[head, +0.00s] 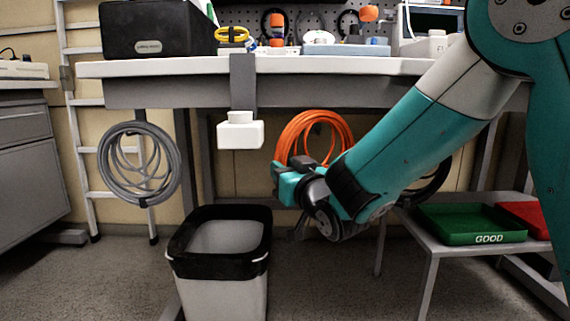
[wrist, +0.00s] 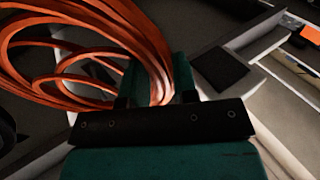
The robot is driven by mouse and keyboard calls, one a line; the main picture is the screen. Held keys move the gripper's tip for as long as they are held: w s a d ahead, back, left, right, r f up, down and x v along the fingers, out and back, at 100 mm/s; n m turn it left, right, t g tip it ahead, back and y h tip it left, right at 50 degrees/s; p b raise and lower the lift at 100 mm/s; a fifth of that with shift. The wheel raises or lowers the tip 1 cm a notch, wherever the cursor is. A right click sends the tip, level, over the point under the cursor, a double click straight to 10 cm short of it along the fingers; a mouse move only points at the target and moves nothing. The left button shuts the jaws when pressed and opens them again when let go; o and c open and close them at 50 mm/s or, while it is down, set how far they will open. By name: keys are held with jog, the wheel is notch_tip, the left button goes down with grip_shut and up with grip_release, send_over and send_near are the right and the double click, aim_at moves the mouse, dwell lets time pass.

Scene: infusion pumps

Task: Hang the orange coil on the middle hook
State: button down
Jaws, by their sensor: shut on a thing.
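The orange coil (head: 322,122) is a bundle of looped cable under the workbench's front edge, right of centre in the head view. My gripper (head: 283,172) is at its lower left side, shut on the strands. In the wrist view the coil (wrist: 140,35) fills the upper left, and its strands pass between the two teal fingers (wrist: 158,85). A white block (head: 240,132) on a grey bracket hangs from the bench edge, left of the coil and apart from it. It may be the middle hook; I cannot tell for sure.
A grey coil (head: 138,165) hangs under the bench at left. A black coil (head: 440,185) is partly hidden behind my arm. A lined bin (head: 215,290) stands below the white block. A low table at right holds a green tray (head: 470,238) and a red tray (head: 530,215).

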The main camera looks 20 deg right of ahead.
jog(key=shift+w+d+r+p, duration=0.1)
jog(key=shift+w+d+p, duration=0.25)
jog(key=shift+w+p, duration=0.4)
jog(key=shift+w+d+b, duration=0.15)
jog(key=shift+w+b, duration=0.05)
jog(key=shift+w, duration=0.35)
jog(key=shift+w+d+b, duration=0.15)
jog(key=shift+w, duration=0.35)
jog(key=shift+w+d+f+b, duration=0.1)
jog(key=shift+w+f+b, duration=0.15)
jog(key=shift+f+b, duration=0.2)
jog(key=shift+w+d+f+b, duration=0.1)
jog(key=shift+w+f+b, duration=0.15)
jog(key=shift+f+b, duration=0.2)
